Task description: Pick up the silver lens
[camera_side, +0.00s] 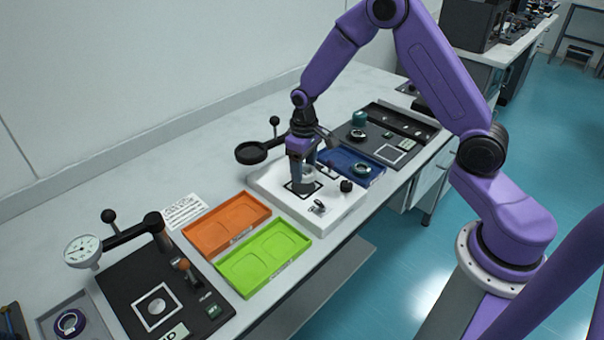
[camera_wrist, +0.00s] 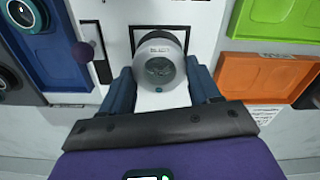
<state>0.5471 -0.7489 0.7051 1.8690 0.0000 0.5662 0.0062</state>
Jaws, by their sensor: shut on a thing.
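The silver lens (camera_wrist: 159,65) is a round piece with a pale rim and a dark centre. In the wrist view it sits between the two fingers of my gripper (camera_wrist: 162,84), which are shut on its sides. In the side view my gripper (camera_side: 304,183) points down over the white platform (camera_side: 265,181), at the black square outline (camera_wrist: 134,36). The fingers mostly hide the lens there. I cannot tell whether the lens touches the platform or is slightly above it.
A blue tray (camera_side: 345,160) with a round lens (camera_side: 362,169) stands behind the platform. Orange (camera_side: 204,238) and green (camera_side: 237,278) trays lie in front-left.

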